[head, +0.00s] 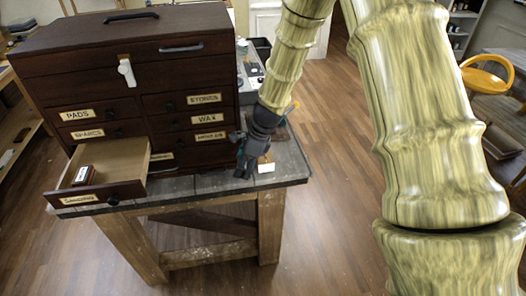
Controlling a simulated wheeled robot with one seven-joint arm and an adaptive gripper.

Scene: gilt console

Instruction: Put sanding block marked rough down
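My gripper (244,168) points down over the right part of the bench top, just right of the chest's front corner. Its fingers are small and dark, and I cannot tell whether they are open or shut, or on what. A small tan and white piece (265,167) shows right beside the fingers; I cannot tell whether it is held or stands on the bench. A dark red block with a white label (83,175) lies in the open drawer (122,163), toward its left front. The drawer's front reads "Sanding". The block's marking is too small to read.
The dark wooden chest (125,60) stands on a grey-topped bench (215,183), with labelled drawers such as Pads, Stones and Wax. The open drawer juts over the bench's left front. Bench top is bare in front of the chest. A yellow chair (487,78) stands far right.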

